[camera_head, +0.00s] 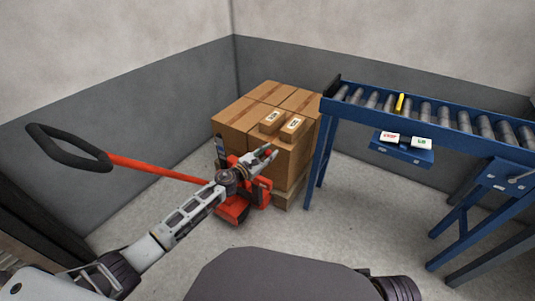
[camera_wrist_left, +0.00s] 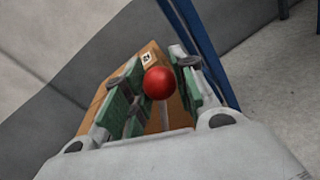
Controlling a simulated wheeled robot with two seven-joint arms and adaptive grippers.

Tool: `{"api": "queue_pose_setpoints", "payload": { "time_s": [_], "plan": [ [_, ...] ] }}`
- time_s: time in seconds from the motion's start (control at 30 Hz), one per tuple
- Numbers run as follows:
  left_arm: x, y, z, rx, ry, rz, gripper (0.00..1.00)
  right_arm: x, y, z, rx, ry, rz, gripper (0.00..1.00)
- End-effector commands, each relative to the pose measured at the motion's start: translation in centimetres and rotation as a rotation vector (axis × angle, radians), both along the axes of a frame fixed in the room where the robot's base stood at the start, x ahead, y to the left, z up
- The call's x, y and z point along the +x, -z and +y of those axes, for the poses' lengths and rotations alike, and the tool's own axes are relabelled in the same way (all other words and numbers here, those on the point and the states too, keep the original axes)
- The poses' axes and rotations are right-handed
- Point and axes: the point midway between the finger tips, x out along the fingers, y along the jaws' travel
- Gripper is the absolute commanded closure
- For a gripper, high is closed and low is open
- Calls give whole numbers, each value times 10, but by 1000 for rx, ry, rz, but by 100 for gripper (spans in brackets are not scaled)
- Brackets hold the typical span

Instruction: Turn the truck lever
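The red pallet truck (camera_head: 232,212) stands at the front of a pallet, its long red handle (camera_head: 150,168) sloping up left to a black loop grip (camera_head: 68,147). The lever shows in the left wrist view as a red ball knob (camera_wrist_left: 158,82) on a thin pale rod (camera_wrist_left: 165,116). I cannot make the knob out in the head view. My left gripper (camera_head: 264,156) is above the truck, before the boxes. In the wrist view its green-padded fingers (camera_wrist_left: 160,95) are apart, with the knob appearing between them; contact is not clear. My right gripper is out of view.
Cardboard boxes (camera_head: 240,112) are stacked on the pallet (camera_head: 290,194) just beyond the gripper. A blue roller conveyor (camera_head: 445,140) stands to the right, with a small panel (camera_head: 405,154) on its front. Grey walls close the back and left. Floor (camera_head: 365,215) between truck and conveyor is clear.

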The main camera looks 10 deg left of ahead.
Motion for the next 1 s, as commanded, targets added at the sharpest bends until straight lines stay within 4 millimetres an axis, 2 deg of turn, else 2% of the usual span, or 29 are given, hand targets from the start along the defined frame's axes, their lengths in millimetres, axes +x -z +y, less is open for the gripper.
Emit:
{"api": "queue_pose_setpoints", "payload": {
  "time_s": [0.03, 0.17, 0.2, 0.67, 1.0],
  "plan": [
    [-2, 4, -3, 0, 5, 6, 67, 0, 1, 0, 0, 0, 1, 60],
    [-2, 3, -2, 0, 5, 5, 50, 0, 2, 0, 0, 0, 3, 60],
    [-2, 3, -2, 0, 4, 4, 49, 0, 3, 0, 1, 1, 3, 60],
    [-4, 2, 1, 0, 2, 3, 49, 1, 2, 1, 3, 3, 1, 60],
    [-24, 1, 12, 2, 2, 3, 49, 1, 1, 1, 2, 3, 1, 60]
  ]
}}
